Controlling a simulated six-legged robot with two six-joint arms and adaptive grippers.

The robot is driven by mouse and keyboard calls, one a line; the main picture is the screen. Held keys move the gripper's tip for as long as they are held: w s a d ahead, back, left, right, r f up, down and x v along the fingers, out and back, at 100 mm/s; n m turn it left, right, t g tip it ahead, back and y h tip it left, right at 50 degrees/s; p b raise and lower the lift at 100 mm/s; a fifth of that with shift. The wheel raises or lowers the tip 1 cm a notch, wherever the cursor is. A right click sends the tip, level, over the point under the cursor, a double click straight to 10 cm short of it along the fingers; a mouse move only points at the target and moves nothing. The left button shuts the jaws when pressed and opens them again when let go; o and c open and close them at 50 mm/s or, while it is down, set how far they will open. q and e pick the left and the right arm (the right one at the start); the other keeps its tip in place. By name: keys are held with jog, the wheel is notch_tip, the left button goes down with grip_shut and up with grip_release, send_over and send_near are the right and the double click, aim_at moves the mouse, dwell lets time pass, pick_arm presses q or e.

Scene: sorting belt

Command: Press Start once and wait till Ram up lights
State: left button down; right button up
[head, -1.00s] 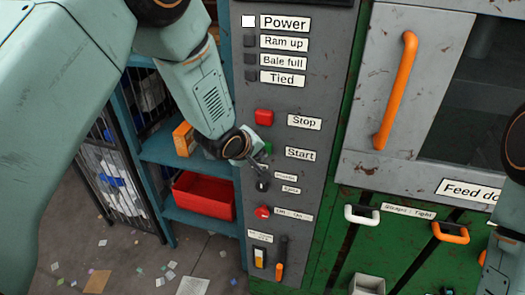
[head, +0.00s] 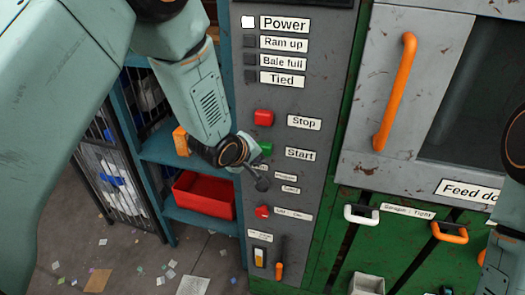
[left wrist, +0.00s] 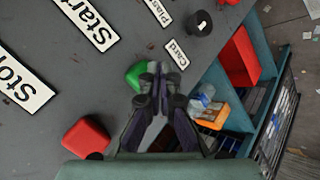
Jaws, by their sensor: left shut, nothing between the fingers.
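The green Start button (head: 266,149) is on the grey control panel beside the Start label (head: 300,154). It also shows in the left wrist view (left wrist: 136,75), partly covered by my fingertips. My left gripper (head: 256,172) is shut and empty, close in front of the panel just below the button. In the left wrist view its fingertips (left wrist: 153,70) overlap the button's edge; I cannot tell whether they touch it. The Ram up lamp (head: 250,43) is dark. The Power lamp (head: 248,22) is lit white. My right gripper is out of view.
The red Stop button (head: 264,118) is above Start. A black selector knob (head: 262,184) and a red knob (head: 262,212) are below. The Bale full lamp (head: 250,60) and Tied lamp (head: 250,76) are dark. A blue shelf with a red bin (head: 203,195) stands left.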

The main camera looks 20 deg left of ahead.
pick_arm(q)
jog(key=s+p, duration=0.1)
jog(key=s, duration=0.4)
jog(key=shift+a, duration=0.1)
dwell(0.5)
